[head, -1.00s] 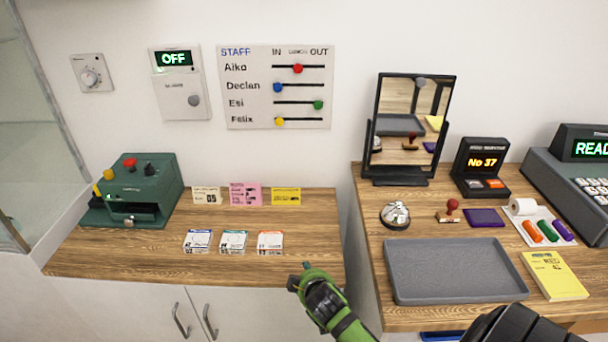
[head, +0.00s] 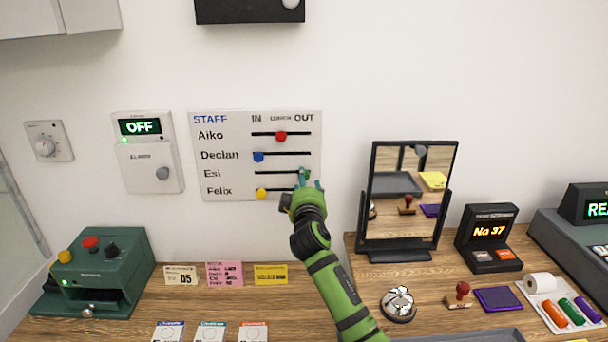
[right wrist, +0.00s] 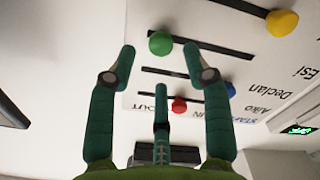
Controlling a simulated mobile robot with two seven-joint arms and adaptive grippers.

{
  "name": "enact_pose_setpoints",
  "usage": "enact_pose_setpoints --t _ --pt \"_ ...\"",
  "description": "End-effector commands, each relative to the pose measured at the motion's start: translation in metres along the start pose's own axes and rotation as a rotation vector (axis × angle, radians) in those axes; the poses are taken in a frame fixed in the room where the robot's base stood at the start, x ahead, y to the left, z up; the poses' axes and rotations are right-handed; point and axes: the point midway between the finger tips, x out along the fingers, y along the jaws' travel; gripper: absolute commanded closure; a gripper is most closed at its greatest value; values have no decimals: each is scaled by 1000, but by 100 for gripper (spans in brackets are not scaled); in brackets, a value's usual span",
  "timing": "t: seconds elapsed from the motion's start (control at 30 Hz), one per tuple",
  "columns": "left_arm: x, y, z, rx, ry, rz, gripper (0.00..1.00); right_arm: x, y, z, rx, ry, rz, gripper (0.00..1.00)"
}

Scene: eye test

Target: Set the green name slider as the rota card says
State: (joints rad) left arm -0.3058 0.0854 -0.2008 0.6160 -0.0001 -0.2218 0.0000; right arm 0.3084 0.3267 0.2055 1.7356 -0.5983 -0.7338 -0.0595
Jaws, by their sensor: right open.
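The white staff board (head: 218,188) hangs on the wall with rows Aiko, Declan, Esi and Felix. The green slider (head: 304,173) is in the Esi row at the OUT end of its slot. My right gripper (head: 311,184) is open at the board, at the green slider. In the right wrist view the green knob (right wrist: 160,43) shows just beyond and between the spread fingertips (right wrist: 159,55), apparently not gripped. A pink card (head: 225,274) with lines of print stands on the left counter between two other cards; its text is too small to read. My left gripper is out of view.
The red slider (head: 281,136) is mid-slot, the blue one (head: 258,156) and yellow one (head: 261,193) at the IN end. A mirror (head: 407,190) stands right of my arm, with a bell (head: 398,303) before it. Left are an OFF panel (head: 150,155) and green machine (head: 95,275).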

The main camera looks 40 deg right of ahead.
Motion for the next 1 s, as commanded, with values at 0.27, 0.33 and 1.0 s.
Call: enact_pose_setpoints --t 0.27,0.33,1.0 --pt "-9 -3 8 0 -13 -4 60 31 0 0 -1 -2 -1 50" --pt "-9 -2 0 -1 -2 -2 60 35 0 0 0 -1 -2 50" --pt "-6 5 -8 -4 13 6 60 37 -4 -1 2 -1 -3 100"
